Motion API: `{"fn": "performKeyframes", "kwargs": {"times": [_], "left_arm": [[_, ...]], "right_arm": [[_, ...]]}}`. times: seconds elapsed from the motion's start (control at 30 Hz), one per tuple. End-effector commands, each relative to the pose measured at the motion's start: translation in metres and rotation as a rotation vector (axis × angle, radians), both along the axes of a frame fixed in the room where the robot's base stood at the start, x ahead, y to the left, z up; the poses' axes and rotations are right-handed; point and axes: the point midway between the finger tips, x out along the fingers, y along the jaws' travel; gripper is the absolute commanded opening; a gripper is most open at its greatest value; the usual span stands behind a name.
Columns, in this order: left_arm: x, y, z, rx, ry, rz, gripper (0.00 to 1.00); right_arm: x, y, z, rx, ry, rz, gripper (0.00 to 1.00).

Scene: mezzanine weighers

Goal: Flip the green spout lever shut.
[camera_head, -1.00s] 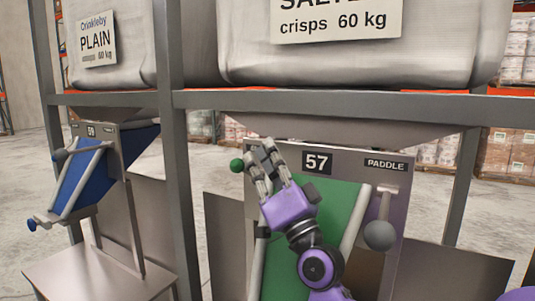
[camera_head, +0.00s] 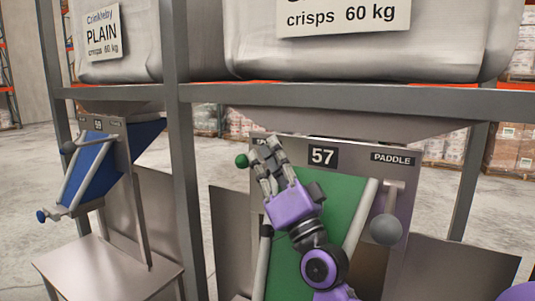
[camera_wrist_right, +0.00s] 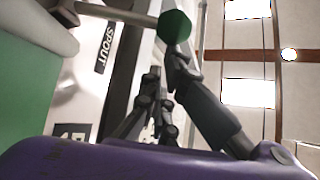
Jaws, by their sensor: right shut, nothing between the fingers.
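The green spout lever ends in a round green knob (camera_head: 242,161) at the upper left of the machine marked 57. In the right wrist view the knob (camera_wrist_right: 174,26) sits on a pale rod beside the SPOUT label (camera_wrist_right: 108,47). My right gripper (camera_head: 264,148) is shut and empty, just right of the knob, in front of the machine's upper left corner. In the wrist view its fingers (camera_wrist_right: 165,85) lie just below the knob; I cannot tell whether they touch it. The gripper hides most of the lever's rod in the head view.
A green chute (camera_head: 335,205) lies behind my right arm. A grey-knobbed paddle lever (camera_head: 386,229) hangs at its right. A frame post (camera_head: 188,190) stands left of the machine. Another machine with a blue chute (camera_head: 90,170) is farther left. Large sacks (camera_head: 350,62) rest above.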

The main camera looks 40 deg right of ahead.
Motion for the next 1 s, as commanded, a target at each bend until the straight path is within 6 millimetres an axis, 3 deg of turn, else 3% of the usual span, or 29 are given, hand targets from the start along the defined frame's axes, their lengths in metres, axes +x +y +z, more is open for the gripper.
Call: {"fn": "performKeyframes", "kwargs": {"times": [0.33, 0.7, 1.0], "left_arm": [[-0.006, 0.000, -0.013, 0.002, 0.017, -0.003, 0.00], [-0.004, -0.002, -0.030, 0.003, 0.023, -0.012, 0.00], [-0.003, -0.002, -0.030, 0.004, 0.020, -0.012, 0.00]], "right_arm": [[-0.003, 0.010, -0.016, 0.001, 0.004, 0.003, 0.00], [-0.006, 0.018, -0.034, -0.128, -0.050, 0.001, 0.00], [-0.009, 0.023, -0.050, -0.128, -0.048, 0.001, 0.00]]}}
